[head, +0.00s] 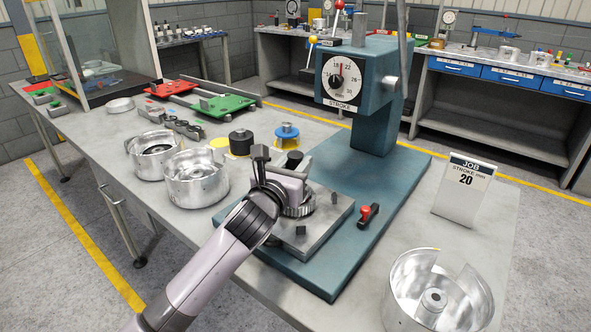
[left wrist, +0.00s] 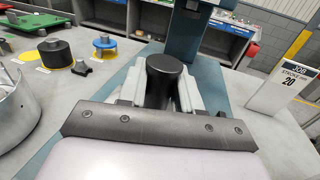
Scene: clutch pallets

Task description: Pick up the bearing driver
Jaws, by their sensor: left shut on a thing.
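My left gripper (head: 279,178) is over the grey fixture block (head: 318,229) on the press base. It is shut on a black, round-topped cylinder, the bearing driver by its look (left wrist: 163,72), which stands between the fingers in the left wrist view. In the head view the gripper largely hides the driver. A toothed metal ring (head: 300,209) shows just under the gripper. I cannot tell whether the driver touches the ring or the block. My right gripper is in neither view.
The teal press (head: 372,120) stands behind the fixture. Silver housings (head: 195,178) lie left, and another (head: 438,292) front right. A black-topped piece (head: 240,141) and a blue-topped piece (head: 287,135) stand behind the gripper. A red-handled part (head: 368,213) and the job card (head: 465,188) are right.

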